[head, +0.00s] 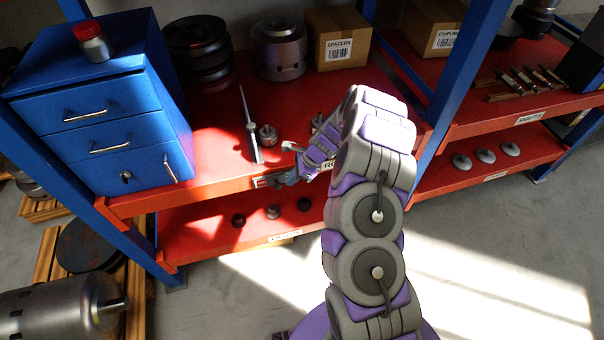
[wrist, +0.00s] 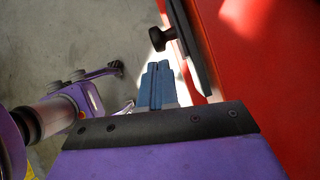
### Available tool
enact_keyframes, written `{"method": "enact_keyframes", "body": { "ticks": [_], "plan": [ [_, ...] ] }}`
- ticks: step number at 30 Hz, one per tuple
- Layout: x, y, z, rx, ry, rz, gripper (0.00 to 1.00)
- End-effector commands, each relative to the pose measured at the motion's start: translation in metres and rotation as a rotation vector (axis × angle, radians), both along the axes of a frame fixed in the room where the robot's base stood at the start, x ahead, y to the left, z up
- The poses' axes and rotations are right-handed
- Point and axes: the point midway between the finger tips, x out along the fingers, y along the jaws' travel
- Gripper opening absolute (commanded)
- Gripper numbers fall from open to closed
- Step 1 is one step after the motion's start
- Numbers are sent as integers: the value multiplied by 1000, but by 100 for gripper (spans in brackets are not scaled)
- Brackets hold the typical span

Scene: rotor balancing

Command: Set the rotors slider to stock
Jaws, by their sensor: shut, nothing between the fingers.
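The rotors slider shows in the wrist view as a black knob (wrist: 161,38) standing out from a dark strip (wrist: 190,48) on the red shelf's front edge. In the head view the strip (head: 262,182) runs along the upper shelf edge, left of a partly hidden label starting "RO" (head: 328,164). My gripper (head: 282,176) is at this edge, close to the knob. In the wrist view its blue-grey fingers (wrist: 158,82) are together and empty, just below the knob and apart from it in the picture. The slider's markings are too small to read.
On the red shelf (head: 215,110) stand a thin upright-looking tool (head: 250,125), small rotors (head: 267,135) and a box marked SPACERS (head: 338,42). A blue drawer cabinet (head: 95,110) is at the left. A lower shelf (head: 200,240) holds small dark parts. Floor in front is clear.

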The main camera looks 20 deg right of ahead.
Motion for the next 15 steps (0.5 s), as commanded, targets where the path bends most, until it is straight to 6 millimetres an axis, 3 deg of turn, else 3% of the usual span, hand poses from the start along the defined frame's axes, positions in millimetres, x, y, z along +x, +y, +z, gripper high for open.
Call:
{"method": "enact_keyframes", "body": {
  "ticks": [6, 15],
  "plan": [
    [3, 14, -7, 0, 1, 1, 0],
    [3, 15, -7, -1, -1, -1, 0]
  ]
}}
